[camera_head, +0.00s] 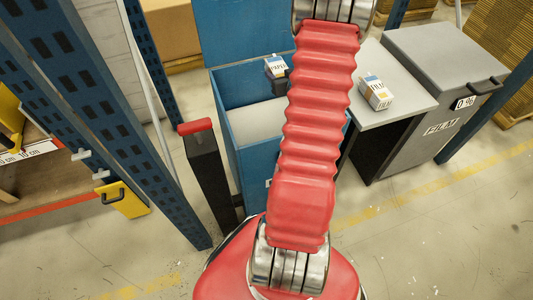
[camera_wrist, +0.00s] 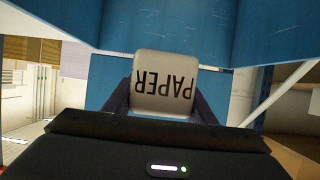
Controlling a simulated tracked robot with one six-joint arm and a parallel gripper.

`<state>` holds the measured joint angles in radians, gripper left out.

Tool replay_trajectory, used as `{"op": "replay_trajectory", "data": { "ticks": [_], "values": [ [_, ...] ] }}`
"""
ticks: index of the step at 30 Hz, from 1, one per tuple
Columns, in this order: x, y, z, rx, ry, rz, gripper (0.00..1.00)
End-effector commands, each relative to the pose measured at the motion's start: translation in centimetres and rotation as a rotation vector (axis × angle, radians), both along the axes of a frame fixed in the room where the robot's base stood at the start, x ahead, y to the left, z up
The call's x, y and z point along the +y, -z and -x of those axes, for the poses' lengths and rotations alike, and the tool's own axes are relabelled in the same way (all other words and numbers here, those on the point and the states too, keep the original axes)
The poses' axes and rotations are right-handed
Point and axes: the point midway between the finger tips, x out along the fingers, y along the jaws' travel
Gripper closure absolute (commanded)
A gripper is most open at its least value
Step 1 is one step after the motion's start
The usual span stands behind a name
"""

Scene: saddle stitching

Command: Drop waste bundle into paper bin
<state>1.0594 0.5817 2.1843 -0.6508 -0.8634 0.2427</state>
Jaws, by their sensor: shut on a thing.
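The waste bundle (camera_head: 276,66) is a small white block with a PAPER label. In the wrist view the bundle (camera_wrist: 166,88) shows upside down between two dark fingers. My gripper (camera_wrist: 164,100) is shut on it. In the head view my red arm hides most of the gripper, with only a dark part showing under the bundle. The paper bin (camera_head: 236,158) is blue and open, its blue lid raised at the back. In the head view the bundle appears over the back part of the bin's opening. Its height above the rim is hard to tell.
A second bundle marked FILM (camera_head: 376,93) lies on a grey table (camera_head: 406,82) right of the bin. A grey FILM bin (camera_head: 443,75) with a closed lid stands further right. A black post with a red top (camera_head: 195,126) and blue rack uprights (camera_head: 85,95) stand left.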

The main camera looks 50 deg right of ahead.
Motion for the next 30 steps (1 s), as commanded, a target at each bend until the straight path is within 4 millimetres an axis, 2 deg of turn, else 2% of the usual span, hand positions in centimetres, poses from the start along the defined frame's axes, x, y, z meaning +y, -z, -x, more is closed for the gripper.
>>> {"op": "replay_trajectory", "data": {
  "ticks": [14,30],
  "values": [
    [0.2,0.4,-0.3,0.001,-0.004,-0.001,0.75],
    [0.2,5.1,-0.2,0.000,-0.004,-0.002,0.75]
  ]
}}
